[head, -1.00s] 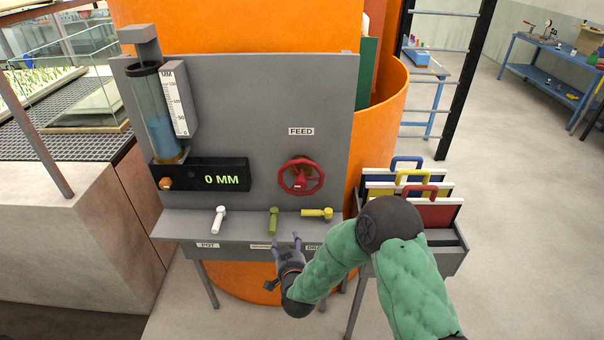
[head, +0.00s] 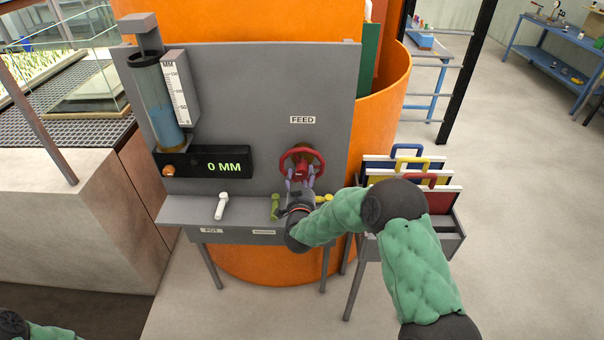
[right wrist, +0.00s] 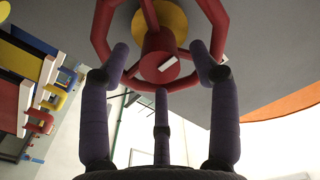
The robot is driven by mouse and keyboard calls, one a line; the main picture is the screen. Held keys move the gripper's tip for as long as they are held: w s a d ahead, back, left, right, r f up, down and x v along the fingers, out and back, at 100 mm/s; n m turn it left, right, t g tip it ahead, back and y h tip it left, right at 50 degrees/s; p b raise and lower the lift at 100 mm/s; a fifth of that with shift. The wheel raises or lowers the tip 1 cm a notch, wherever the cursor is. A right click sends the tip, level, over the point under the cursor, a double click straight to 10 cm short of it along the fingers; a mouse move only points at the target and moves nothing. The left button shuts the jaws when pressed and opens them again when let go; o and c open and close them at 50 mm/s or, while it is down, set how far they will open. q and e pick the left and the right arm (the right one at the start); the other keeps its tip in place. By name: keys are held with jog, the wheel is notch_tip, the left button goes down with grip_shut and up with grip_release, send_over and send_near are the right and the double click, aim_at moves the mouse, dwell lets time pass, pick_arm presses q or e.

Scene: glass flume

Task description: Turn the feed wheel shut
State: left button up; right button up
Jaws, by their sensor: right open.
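The red feed wheel (head: 302,152) is mounted on the grey panel under a FEED label. Its lower part is partly hidden by my right gripper in the head view. My right gripper (head: 301,178) is open at the wheel's lower side, fingers pointing up towards it. In the right wrist view the wheel's red hub (right wrist: 158,62) shows between the spread purple fingers (right wrist: 160,72). The two side fingertips are close to the rim; I cannot tell whether they touch it. A third finger stands below the hub. Only a piece of my left arm shows at bottom left; its gripper is out of view.
Below the wheel, a ledge (head: 180,212) carries a white lever (head: 221,205), a green lever (head: 275,207) and a yellow lever (head: 326,198), partly hidden by my arm. A water gauge (head: 156,105) and a 0 MM display (head: 206,164) are left. A rack (head: 445,245) of coloured panels stands right.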

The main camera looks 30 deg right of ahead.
jog(key=shift+x, duration=1.05)
grip_shut()
